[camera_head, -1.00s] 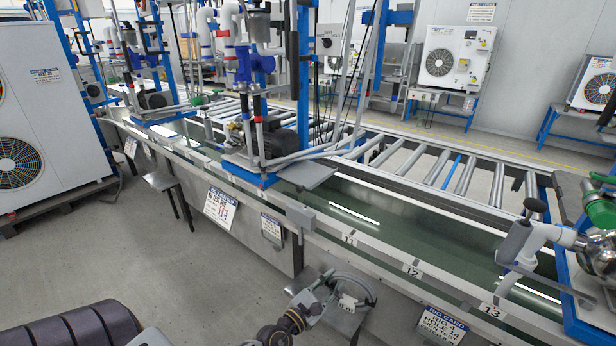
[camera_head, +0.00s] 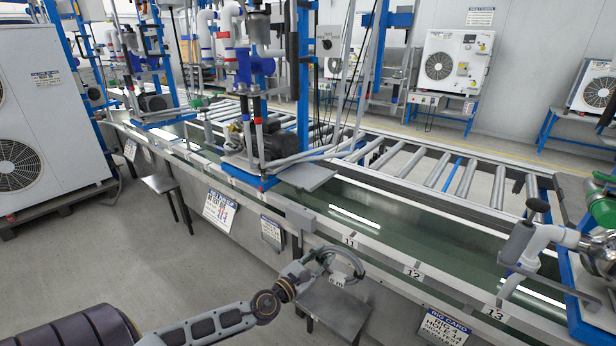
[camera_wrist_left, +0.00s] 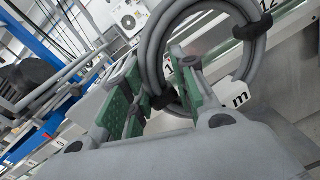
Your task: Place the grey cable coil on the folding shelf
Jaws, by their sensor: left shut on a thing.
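The grey cable coil (camera_head: 355,258) is a loop of grey hose with a white tag (camera_head: 337,279). My left gripper (camera_head: 311,264) is shut on its near side and holds it in the air, by the front rail of the green trough. In the left wrist view the coil (camera_wrist_left: 259,60) shows as a large ring with black straps, and the green pads of my left gripper (camera_wrist_left: 156,95) close on its lower side. The folding shelf (camera_head: 334,308), a grey plate on the trough's front, shows below the coil, partly hidden. My right gripper is out of view.
A second grey shelf plate (camera_head: 163,183) stands out farther left along the trough (camera_head: 400,238). A rig card (camera_head: 445,325) hangs right of the near shelf. Pump rigs stand on the trough at left and right. The floor (camera_head: 130,265) in front is clear.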

